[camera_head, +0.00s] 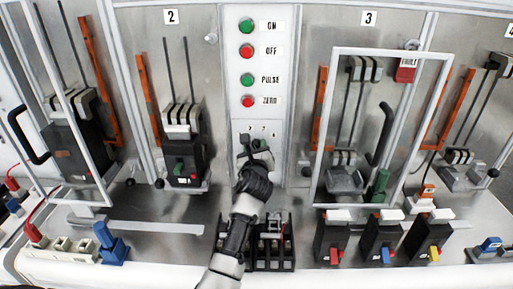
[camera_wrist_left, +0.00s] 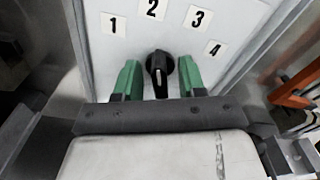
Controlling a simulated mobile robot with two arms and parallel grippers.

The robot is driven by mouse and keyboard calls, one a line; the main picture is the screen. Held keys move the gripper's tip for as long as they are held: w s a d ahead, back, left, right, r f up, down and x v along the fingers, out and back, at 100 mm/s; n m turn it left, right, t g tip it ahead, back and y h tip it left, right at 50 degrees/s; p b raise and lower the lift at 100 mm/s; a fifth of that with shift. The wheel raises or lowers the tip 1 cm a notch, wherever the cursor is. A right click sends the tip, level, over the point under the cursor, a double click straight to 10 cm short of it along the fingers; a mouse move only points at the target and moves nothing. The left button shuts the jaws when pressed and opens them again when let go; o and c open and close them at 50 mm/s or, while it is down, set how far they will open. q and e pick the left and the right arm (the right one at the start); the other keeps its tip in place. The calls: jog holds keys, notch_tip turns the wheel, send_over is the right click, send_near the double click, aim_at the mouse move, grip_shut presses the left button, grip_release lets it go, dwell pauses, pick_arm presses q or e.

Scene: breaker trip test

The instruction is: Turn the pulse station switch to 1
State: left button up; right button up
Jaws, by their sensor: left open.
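The pulse station switch is a black rotary knob (camera_wrist_left: 158,68) on a pale panel. In the left wrist view, labels 1, 2, 3 and 4 are arranged in an arc above it. My left gripper (camera_head: 254,147) is at the lower part of the centre panel. Its two green fingers (camera_wrist_left: 159,80) are open, one on each side of the knob, with visible gaps. In the head view the gripper hides the knob. My right gripper is not in view.
Green and red buttons labelled ON, OFF, PULSE and ZERO (camera_head: 247,79) are above the switch. A clear framed door (camera_head: 334,90) stands out at the right, and breaker 2 (camera_head: 184,150) is at the left. Black blocks (camera_head: 272,250) stand on the bench below.

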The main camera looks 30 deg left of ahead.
pick_arm(q)
jog(key=shift+w, duration=0.15)
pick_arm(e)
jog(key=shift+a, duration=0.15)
pick_arm(q)
jog(key=shift+c, duration=0.6)
grip_shut()
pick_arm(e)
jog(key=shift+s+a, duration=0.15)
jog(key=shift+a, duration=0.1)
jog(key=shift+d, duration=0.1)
pick_arm(q)
jog(key=n, duration=0.3)
jog(key=n+b, duration=0.1)
jog(key=n, duration=0.3)
jog(key=shift+n, duration=0.3)
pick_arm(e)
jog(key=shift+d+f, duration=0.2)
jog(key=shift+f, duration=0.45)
pick_arm(q)
jog(key=shift+n, duration=0.3)
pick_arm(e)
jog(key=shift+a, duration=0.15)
